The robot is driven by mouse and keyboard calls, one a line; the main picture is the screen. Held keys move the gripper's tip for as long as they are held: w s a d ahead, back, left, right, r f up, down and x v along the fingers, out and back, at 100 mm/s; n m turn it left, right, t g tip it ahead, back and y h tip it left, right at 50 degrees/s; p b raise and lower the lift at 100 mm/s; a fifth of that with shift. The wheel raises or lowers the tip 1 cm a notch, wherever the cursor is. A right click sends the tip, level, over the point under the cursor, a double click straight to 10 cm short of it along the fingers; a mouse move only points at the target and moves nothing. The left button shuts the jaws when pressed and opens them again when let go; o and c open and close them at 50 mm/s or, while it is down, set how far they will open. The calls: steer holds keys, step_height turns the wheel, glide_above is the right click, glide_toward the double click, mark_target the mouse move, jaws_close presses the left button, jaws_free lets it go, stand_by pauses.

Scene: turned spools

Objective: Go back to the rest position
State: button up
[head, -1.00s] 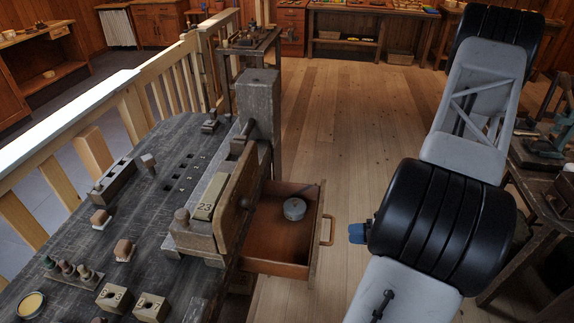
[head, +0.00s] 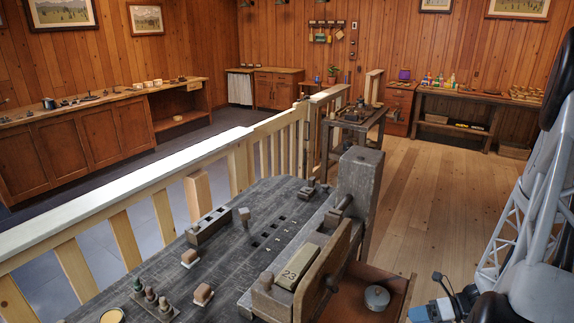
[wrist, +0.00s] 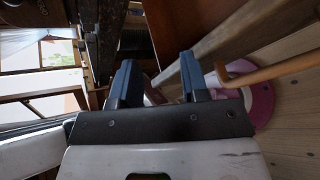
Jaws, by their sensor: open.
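My gripper (head: 432,296) is at the lower right of the head view, just right of the open drawer, partly cut off by my own arm. In the wrist view its two blue fingers (wrist: 158,84) stand apart with nothing held between them. The wooden drawer (head: 396,298) of the bench is pulled out. A round grey tin (head: 377,297) sits inside it. The drawer's wooden handle (head: 411,289) is close to the gripper, and it also shows in the wrist view (wrist: 268,66), right of the fingers.
The dark workbench (head: 222,250) carries a thick upright post (head: 358,195), a block marked 23 (head: 297,268), a slotted wooden block (head: 208,226) and small spools. A pale railing (head: 150,195) runs along its far side. A small table (head: 352,124) stands beyond. Wooden floor (head: 420,190) is clear behind the drawer.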

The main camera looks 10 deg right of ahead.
steer(key=a+r+n+g+h, duration=0.5)
steer(key=a+r+n+g, duration=0.1)
steer(key=a+r+n, duration=1.2)
steer(key=s+a+r+n+t+h, duration=0.3)
steer(key=s+a+r+n+h, duration=0.4)
steer(key=a+r+n, duration=0.5)
step_height(320, 180, up, 2)
steer(key=s+n, duration=0.2)
steer(key=n, duration=0.3)
steer(key=shift+a, duration=0.25)
